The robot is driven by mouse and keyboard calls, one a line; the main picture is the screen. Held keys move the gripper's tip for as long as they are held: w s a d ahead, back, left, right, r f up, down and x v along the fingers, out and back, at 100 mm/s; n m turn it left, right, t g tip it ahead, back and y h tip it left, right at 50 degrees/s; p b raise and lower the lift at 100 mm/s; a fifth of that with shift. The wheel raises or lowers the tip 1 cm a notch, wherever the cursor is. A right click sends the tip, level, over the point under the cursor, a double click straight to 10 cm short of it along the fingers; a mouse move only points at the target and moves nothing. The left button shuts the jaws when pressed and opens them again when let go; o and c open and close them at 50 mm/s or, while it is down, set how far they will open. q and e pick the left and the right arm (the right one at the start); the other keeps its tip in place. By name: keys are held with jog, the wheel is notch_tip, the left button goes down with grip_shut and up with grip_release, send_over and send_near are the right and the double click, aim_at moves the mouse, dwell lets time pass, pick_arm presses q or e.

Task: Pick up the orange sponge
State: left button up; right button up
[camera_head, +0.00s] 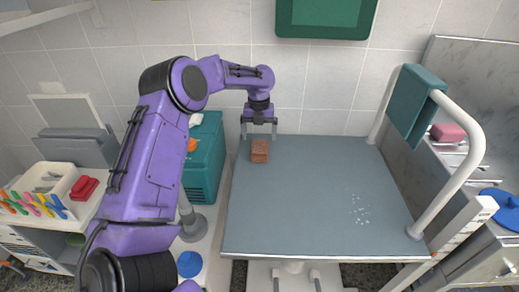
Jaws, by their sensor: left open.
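The orange sponge (260,151), a small brownish-orange block, rests on the grey table top (300,195) near its far left corner. My left gripper (258,134) reaches in from the left and points down at the far edge of the table. Its two fingers are apart with nothing between them. In the picture the fingertips are just above and behind the sponge; I cannot tell the exact gap. My right gripper is not in view.
A teal box (205,165) with a small orange item (192,145) stands left of the table. White bits (360,210) lie on the otherwise clear table.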

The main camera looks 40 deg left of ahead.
aim_at(260, 146)
pick_arm(q)
notch_tip(260, 146, down, 7)
jog(key=shift+w+p, duration=0.15)
jog(key=shift+p, duration=0.15)
jog(key=c, duration=1.1)
jog(key=shift+r, duration=0.15)
jog(key=shift+r, duration=0.3)
notch_tip(260, 146, up, 3)
jog(key=shift+f, duration=0.15)
jog(key=s+r, duration=0.2)
jog(key=s+d+r, duration=0.1)
jog(key=s+r, duration=0.1)
jog(key=r, duration=0.1)
jog(key=shift+s+d+r, duration=0.1)
jog(key=shift+s+r, duration=0.2)
jog(key=shift+s, duration=0.05)
jog(key=s+r, duration=0.1)
jog(key=s, duration=0.2)
jog(key=s+d+r, duration=0.1)
jog(key=s, duration=0.2)
jog(key=s+d+r+b, duration=0.1)
jog(key=s+r, duration=0.1)
jog(key=s, duration=0.1)
